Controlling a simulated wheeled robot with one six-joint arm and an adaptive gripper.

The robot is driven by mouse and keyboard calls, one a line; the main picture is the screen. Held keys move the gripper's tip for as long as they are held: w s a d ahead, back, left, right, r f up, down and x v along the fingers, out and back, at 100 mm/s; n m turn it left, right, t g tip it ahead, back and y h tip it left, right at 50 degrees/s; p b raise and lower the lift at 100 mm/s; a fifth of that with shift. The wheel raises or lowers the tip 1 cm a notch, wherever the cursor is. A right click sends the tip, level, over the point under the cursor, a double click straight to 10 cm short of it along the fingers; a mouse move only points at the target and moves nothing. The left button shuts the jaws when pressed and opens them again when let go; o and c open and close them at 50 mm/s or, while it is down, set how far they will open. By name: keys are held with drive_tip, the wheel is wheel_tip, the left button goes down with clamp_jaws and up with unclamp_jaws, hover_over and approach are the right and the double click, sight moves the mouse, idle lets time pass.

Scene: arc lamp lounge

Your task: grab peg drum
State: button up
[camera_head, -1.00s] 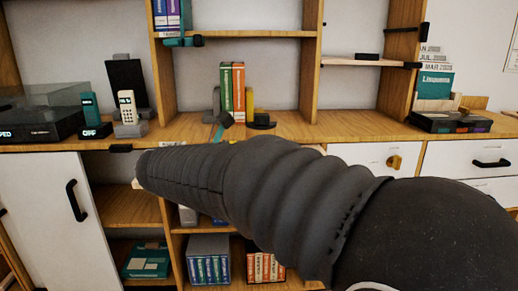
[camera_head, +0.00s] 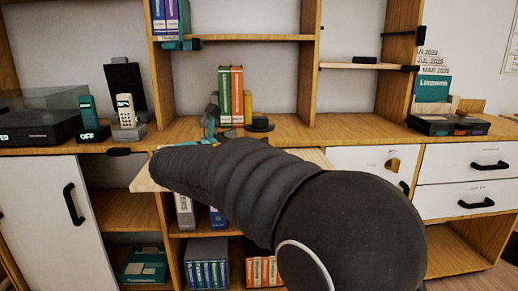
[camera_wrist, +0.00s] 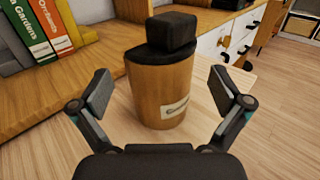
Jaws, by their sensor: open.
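The peg drum (camera_wrist: 157,91) is an upright wooden cylinder with a black top, a black block-shaped knob and a pale label low on its front. It stands in the middle of the wrist view on a pale wooden board (camera_wrist: 215,135). My gripper (camera_wrist: 162,95) is open, with one dark finger pad on each side of the drum at about mid-height. Gaps show between both pads and the drum in this view. In the head view my arm hides the drum and most of the gripper; only some teal and grey finger parts (camera_head: 210,128) show above it.
The pale board also shows at the arm's left in the head view (camera_head: 145,178). Behind it is the wooden counter (camera_head: 350,130) with upright books (camera_head: 231,96) and a black round object (camera_head: 260,124). Phones stand at left, a dark organiser (camera_head: 448,124) at right.

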drive_tip(key=x, duration=0.5)
drive_tip(key=shift+w+f, duration=0.1)
drive_tip(key=c, duration=1.2)
drive_tip(key=shift+c, duration=1.2)
